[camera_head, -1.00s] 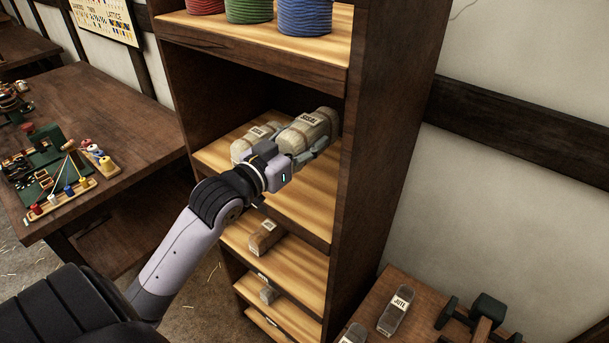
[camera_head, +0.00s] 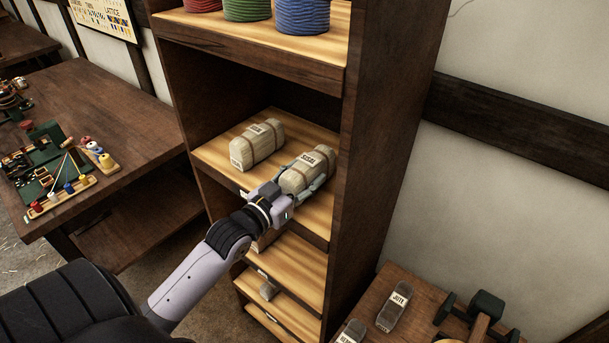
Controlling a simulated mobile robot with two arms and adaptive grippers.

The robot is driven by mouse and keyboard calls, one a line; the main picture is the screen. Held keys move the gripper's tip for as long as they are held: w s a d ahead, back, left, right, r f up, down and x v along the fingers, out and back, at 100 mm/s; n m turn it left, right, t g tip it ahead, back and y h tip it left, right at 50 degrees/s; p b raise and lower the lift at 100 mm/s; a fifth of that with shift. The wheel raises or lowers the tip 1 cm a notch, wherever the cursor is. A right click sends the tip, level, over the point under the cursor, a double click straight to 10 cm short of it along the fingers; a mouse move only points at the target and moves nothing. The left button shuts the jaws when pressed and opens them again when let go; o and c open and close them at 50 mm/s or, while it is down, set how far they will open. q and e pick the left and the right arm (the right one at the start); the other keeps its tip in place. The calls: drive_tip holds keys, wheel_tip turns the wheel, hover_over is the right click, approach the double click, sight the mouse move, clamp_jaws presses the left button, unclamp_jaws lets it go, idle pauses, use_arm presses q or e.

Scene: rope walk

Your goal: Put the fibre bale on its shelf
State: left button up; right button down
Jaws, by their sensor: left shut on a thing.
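The fibre bale (camera_head: 315,163) is pale, strapped and labelled SISAL. My left gripper (camera_head: 300,186) is shut on its near end. The bale is over the right part of the middle shelf (camera_head: 322,212) of a dark wooden cabinet, low at the board. I cannot tell whether it touches the wood. A second pale bale (camera_head: 257,143) with brown straps lies on the same shelf to the left, a small gap away. My right gripper is not in view.
Red, green and blue rope coils (camera_head: 302,14) stand on the shelf above. The cabinet's right side wall (camera_head: 375,165) is close to the held bale. A workbench (camera_head: 110,110) stands at left.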

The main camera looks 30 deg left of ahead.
sight(286, 191)
use_arm(q)
drive_tip(key=shift+f, duration=0.1)
drive_tip(key=o, duration=1.4)
drive_tip(key=shift+c, duration=0.2)
drive_tip(key=shift+r, duration=0.2)
drive_tip(key=shift+s+a+b, duration=0.15)
drive_tip(key=shift+s+b, duration=0.4)
drive_tip(key=shift+s, duration=1.45)
drive_tip(key=shift+s+a+b, duration=0.15)
drive_tip(key=shift+s+b, duration=0.35)
drive_tip(key=shift+s, duration=1.45)
drive_tip(key=shift+s+a+b, duration=0.15)
drive_tip(key=shift+s+b, duration=0.4)
drive_tip(key=shift+s, duration=1.45)
